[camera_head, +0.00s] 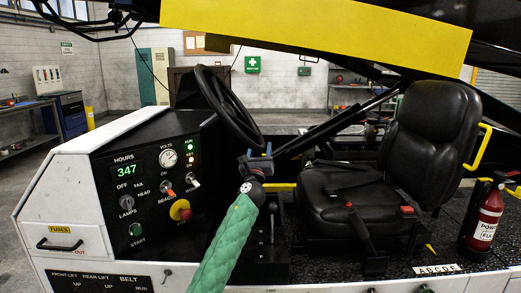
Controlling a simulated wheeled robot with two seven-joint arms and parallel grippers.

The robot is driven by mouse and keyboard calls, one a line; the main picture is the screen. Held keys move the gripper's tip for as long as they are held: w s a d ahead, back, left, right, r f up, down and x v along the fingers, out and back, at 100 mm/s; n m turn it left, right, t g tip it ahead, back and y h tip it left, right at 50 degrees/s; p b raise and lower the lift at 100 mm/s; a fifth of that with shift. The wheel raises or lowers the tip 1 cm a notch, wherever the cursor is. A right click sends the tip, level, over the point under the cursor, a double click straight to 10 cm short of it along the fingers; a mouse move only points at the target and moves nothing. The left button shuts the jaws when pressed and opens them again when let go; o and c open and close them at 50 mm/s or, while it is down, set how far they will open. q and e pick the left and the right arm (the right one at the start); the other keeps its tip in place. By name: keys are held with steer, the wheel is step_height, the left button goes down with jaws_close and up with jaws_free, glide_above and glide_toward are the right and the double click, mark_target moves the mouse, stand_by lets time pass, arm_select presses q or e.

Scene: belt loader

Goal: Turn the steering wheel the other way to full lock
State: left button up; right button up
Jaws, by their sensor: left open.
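The black steering wheel (238,112) stands tilted above the dash, left of the seat, seen nearly edge-on. My left gripper (257,156) is at the lower end of its rim, with open blue-grey fingers. The green-sleeved arm comes up to it from the bottom of the picture. I cannot tell whether the fingers touch the rim or straddle it. The gripper hides part of the wheel's lower end. My right gripper is not in view.
The dash panel (150,190) with switches, a gauge and a red-and-yellow knob (180,210) is left of my arm. The black seat (345,190) and a fire extinguisher (484,222) are to the right. A yellow beam (320,28) crosses overhead. Levers (271,222) stand close beside my arm.

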arm_select(q)
steer(key=d+v, duration=0.1)
steer(key=v, duration=0.5)
steer(key=shift+s+a+f+b, duration=0.25)
steer(key=shift+s+a+b, duration=0.15)
steer(key=shift+a, duration=0.15)
